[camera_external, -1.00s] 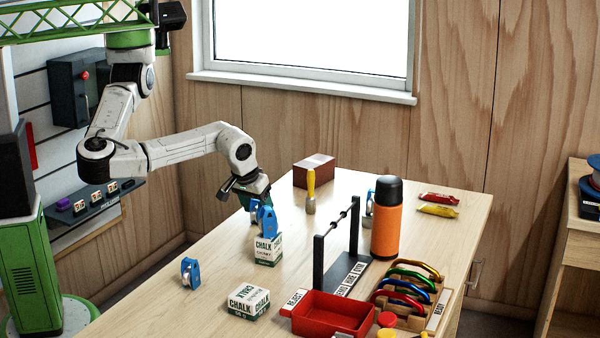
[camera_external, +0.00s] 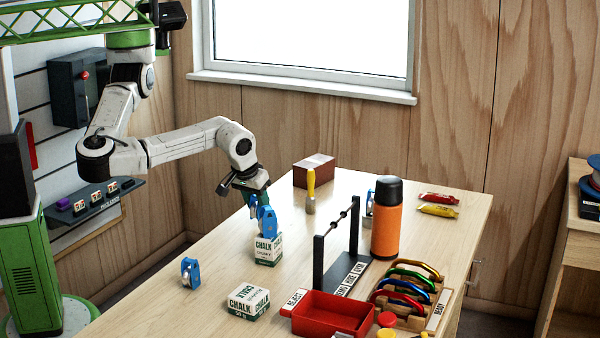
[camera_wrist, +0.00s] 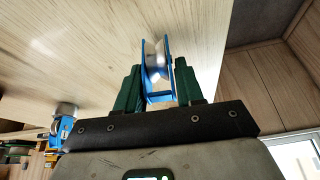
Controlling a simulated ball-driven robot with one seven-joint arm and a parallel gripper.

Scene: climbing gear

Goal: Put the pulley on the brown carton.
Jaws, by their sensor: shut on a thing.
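My gripper (camera_external: 257,197) is shut on a blue pulley (camera_wrist: 156,70) with a silver wheel, held between its green fingers in the wrist view. I cannot tell whether the held pulley touches anything below. The brown carton (camera_external: 314,170) lies at the back of the table, right of my gripper; its top looks bare.
Another pulley (camera_external: 190,272) stands at the left. A yellow-handled brush (camera_external: 311,188) stands near the carton's front. A dark rack (camera_external: 337,245), orange flask (camera_external: 387,222), red tray (camera_external: 326,314) and several carabiners (camera_external: 408,284) fill the right. A second chalk box (camera_external: 248,302) lies in front.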

